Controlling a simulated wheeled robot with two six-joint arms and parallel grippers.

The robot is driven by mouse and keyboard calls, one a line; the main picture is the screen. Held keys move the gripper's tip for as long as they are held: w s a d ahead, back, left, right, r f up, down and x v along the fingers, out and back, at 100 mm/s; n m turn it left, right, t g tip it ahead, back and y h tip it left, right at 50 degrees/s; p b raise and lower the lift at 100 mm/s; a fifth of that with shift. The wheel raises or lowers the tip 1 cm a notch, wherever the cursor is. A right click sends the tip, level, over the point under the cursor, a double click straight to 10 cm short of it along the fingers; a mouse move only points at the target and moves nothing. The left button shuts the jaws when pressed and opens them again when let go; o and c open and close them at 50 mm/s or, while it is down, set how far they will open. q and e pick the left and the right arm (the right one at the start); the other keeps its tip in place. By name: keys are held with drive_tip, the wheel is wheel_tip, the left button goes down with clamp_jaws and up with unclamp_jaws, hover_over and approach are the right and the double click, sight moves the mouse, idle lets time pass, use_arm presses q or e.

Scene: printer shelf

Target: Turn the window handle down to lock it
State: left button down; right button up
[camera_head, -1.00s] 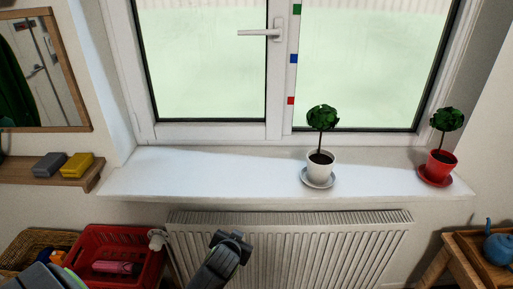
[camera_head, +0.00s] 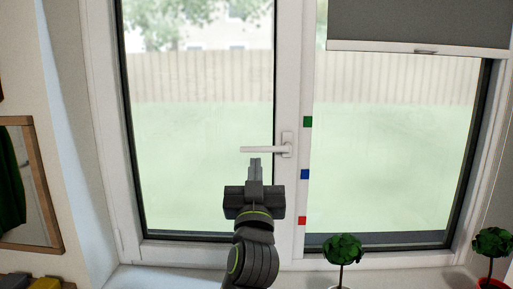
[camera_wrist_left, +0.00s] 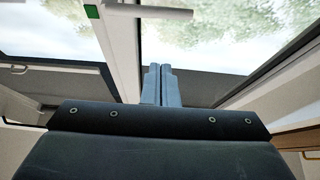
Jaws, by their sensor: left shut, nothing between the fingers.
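The white window handle (camera_head: 266,149) is on the middle frame bar in the head view, its lever level and pointing left from its base plate. My left gripper (camera_head: 255,162) is just below the lever with its fingers pointing up, shut and empty. In the left wrist view the shut fingers (camera_wrist_left: 161,84) point up toward the white handle lever (camera_wrist_left: 150,11), with a gap showing between them in that picture. Whether the fingertips touch the lever in depth I cannot tell. My right gripper is not in view.
Green, blue and red squares (camera_head: 305,174) mark the frame right of the handle. A grey blind (camera_head: 420,25) covers the top of the right pane. Potted plants (camera_head: 343,250) stand on the sill at the bottom right. A mirror (camera_head: 30,190) hangs at the left.

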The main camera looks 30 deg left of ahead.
sight(257, 148)
use_arm(q)
drive_tip(key=s+r+p+x, duration=0.1)
drive_tip(key=p+x, duration=0.4)
drive_tip(key=x, duration=0.5)
drive_tip(key=shift+w+a+f, duration=0.1)
drive_tip(key=shift+w+f, duration=0.1)
drive_tip(key=shift+f, duration=0.45)
drive_tip(key=shift+w+d+f, duration=0.1)
drive_tip(key=shift+w+f, duration=0.15)
drive_tip(key=shift+f, duration=0.4)
drive_tip(key=shift+w+a+f, duration=0.1)
drive_tip(key=shift+w+f, duration=0.1)
drive_tip(key=shift+f, duration=0.45)
